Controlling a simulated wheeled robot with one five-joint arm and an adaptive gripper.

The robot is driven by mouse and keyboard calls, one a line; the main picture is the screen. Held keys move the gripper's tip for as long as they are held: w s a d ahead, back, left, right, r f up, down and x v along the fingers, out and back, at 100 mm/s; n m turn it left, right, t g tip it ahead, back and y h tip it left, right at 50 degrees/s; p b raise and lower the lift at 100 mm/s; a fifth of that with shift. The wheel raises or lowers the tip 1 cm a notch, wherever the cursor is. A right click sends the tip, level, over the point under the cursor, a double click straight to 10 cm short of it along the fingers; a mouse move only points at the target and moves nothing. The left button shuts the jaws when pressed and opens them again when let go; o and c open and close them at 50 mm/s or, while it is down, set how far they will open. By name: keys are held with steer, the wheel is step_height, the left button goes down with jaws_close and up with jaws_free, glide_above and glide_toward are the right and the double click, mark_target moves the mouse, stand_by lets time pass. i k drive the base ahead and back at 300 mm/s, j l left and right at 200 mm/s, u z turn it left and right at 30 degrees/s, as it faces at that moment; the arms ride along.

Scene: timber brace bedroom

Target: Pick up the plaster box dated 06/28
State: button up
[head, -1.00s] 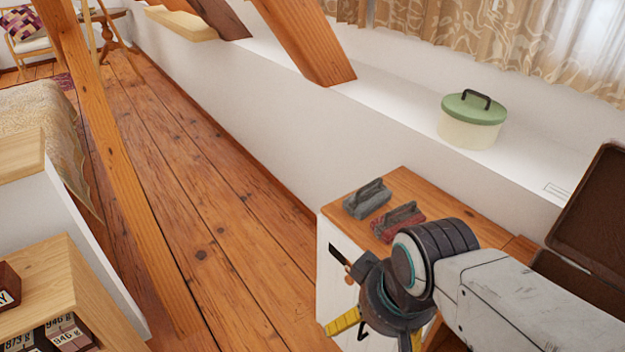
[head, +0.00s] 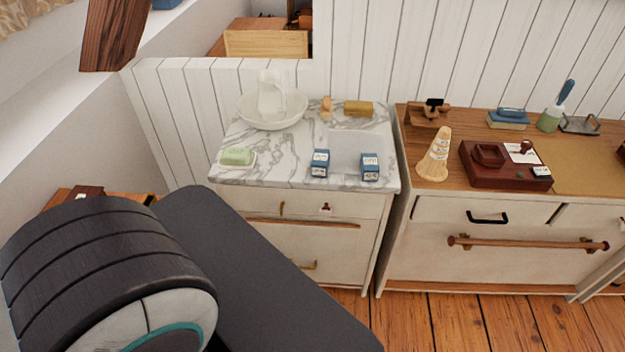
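Two small blue boxes with white printed labels stand on the marble washstand top (head: 285,178), near its front edge. One is the left blue box (head: 320,163); the other is the right blue box (head: 370,168), a little way to its right. Their print is too small to read, so I cannot tell which, if either, is the plaster box dated 06/28. My gripper is out of view; only parts of my arm show at the lower left. Nothing visible touches either box.
A green soap bar (head: 237,156), a white basin (head: 272,108) with a jug, and a yellow block (head: 358,108) share the washstand. A desk (head: 470,202) to the right holds a woven cone (head: 434,155) and a dark red case (head: 500,165). Floor shows at the lower right.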

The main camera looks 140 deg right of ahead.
mark_target(320, 162)
steer(key=z, duration=5.25)
